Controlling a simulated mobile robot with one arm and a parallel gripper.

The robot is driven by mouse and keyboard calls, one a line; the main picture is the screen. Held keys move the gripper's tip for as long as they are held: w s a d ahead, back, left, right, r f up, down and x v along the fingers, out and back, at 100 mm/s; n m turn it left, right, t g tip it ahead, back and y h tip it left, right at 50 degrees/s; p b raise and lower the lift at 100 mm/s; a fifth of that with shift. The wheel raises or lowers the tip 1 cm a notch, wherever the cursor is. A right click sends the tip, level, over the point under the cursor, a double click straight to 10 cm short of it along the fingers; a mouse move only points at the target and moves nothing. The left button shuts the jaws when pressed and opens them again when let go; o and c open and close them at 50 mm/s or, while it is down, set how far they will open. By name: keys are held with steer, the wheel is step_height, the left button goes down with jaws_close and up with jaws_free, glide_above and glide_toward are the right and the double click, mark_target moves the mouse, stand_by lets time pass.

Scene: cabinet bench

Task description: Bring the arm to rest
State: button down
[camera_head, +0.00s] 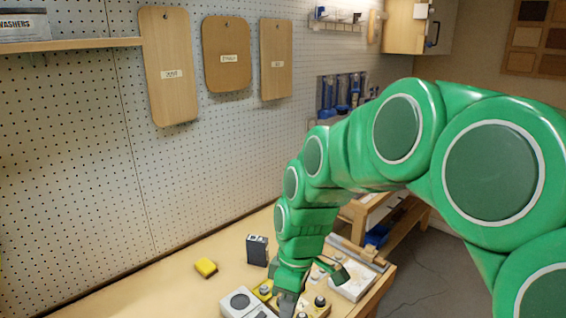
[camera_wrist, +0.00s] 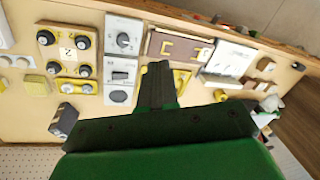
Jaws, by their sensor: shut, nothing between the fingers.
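My green arm reaches from the right side of the head view down over the wooden bench (camera_head: 150,287). My gripper (camera_head: 287,303) is at the bottom of that view, over the bench items. In the wrist view my gripper (camera_wrist: 159,68) shows as dark fingers closed together, with nothing between them. The fingertips point toward the row of panels and boxes on the bench. Whether they touch anything cannot be told. The arm hides part of the bench behind it.
A yellow block (camera_head: 206,268) and a dark box (camera_head: 257,249) stand left of my gripper. A grey panel with a round dial (camera_wrist: 123,38) and a board with several knobs (camera_wrist: 67,52) lie close by. A pegboard wall (camera_head: 90,170) rises behind. The bench's left part is clear.

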steer(key=s+d+r+m, duration=0.1)
steer(key=s+d+m, duration=0.6)
steer(key=s, duration=0.3)
steer(key=s+d+r+m+h, duration=0.1)
steer(key=s+d+m, duration=0.6)
steer(key=s, duration=0.2)
steer(key=shift+s, duration=0.4)
steer(key=shift+r, duration=0.1)
